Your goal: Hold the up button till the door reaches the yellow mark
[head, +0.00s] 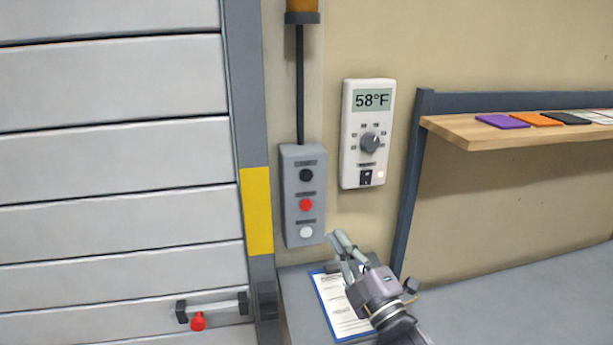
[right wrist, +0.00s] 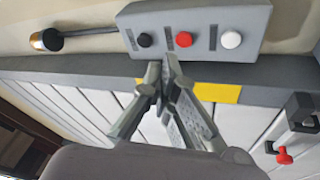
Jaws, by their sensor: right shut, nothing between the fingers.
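The grey control box (head: 304,222) hangs on the wall with a black button (head: 306,175), a red button (head: 305,205) and a white button (head: 306,232); their labels are too small to read. The box also shows in the right wrist view (right wrist: 200,18). The panelled door (head: 115,170) is at left, its handle level below the yellow mark (head: 257,210) on the frame. My right gripper (head: 335,238) is shut and empty, its tips just right of the box's lower end. In the right wrist view its tips (right wrist: 163,68) appear apart from the buttons. My left gripper is out of view.
A thermostat (head: 367,133) reading 58°F hangs right of the box. A wooden shelf (head: 520,130) with coloured cards is at right. A clipboard (head: 340,310) lies below my right gripper. A door handle (head: 215,306) has a red knob (head: 198,321).

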